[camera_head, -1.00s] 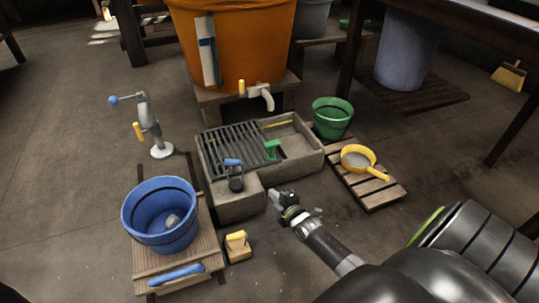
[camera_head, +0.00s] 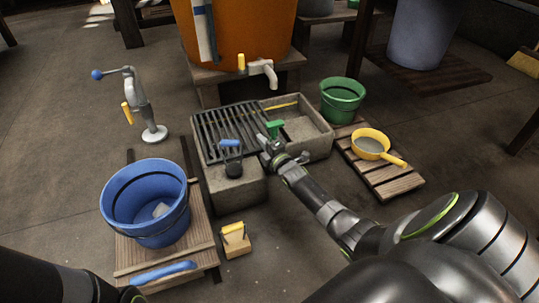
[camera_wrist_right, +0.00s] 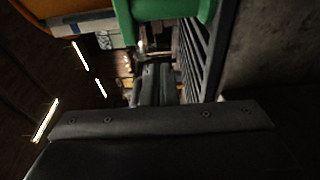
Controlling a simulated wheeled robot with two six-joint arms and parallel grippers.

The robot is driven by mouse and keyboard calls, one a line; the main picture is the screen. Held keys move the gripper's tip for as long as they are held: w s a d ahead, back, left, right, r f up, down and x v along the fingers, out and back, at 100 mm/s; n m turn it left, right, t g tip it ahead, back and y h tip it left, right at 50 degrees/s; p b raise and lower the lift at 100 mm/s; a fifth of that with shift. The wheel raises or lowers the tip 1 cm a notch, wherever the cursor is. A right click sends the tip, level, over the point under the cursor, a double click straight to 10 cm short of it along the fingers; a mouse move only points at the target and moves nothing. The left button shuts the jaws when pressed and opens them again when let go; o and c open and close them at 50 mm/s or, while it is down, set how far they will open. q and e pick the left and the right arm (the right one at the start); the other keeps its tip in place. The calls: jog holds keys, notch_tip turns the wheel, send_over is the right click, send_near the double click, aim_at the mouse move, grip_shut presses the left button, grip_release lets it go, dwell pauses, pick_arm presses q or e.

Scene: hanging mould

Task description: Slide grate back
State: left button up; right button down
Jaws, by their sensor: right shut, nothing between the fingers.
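The dark slatted grate (camera_head: 225,131) lies over the left part of the grey stone trough (camera_head: 322,142); the trough's right part is uncovered. A green handle (camera_head: 275,127) stands at the grate's right edge. My right gripper (camera_head: 264,141) is shut and empty at the trough's near side, just below the handle; I cannot tell whether it touches. The right wrist view shows the green handle (camera_wrist_right: 165,10) close at the top and the grate bars (camera_wrist_right: 193,48) at the right. My left arm enters at the lower left, its gripper out of view.
A dark weight with a blue handle (camera_head: 231,165) sits at the trough's near left. An orange tank (camera_head: 245,35) with a tap (camera_head: 265,70) stands behind. A blue bucket (camera_head: 150,215) is at left. A green bucket (camera_head: 342,105) and yellow pan (camera_head: 371,146) are at right.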

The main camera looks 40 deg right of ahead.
aim_at(267, 137)
jog(key=shift+w+d+f+b, duration=0.15)
jog(key=shift+w+b, duration=0.25)
jog(key=shift+w, duration=0.2)
jog(key=shift+w+d+f+b, duration=0.15)
jog(key=shift+w+b, duration=0.2)
jog(key=shift+w, duration=0.25)
jog(key=shift+s+d+r, duration=0.1)
jog(key=shift+s+d, duration=0.2)
jog(key=shift+d, duration=0.25)
jog(key=shift+s+d+r, duration=0.1)
jog(key=shift+s+d, duration=0.2)
jog(key=shift+d, duration=0.25)
jog(key=shift+s+d+b, duration=0.2)
jog(key=shift+d+b, duration=0.2)
jog(key=shift+d, duration=0.15)
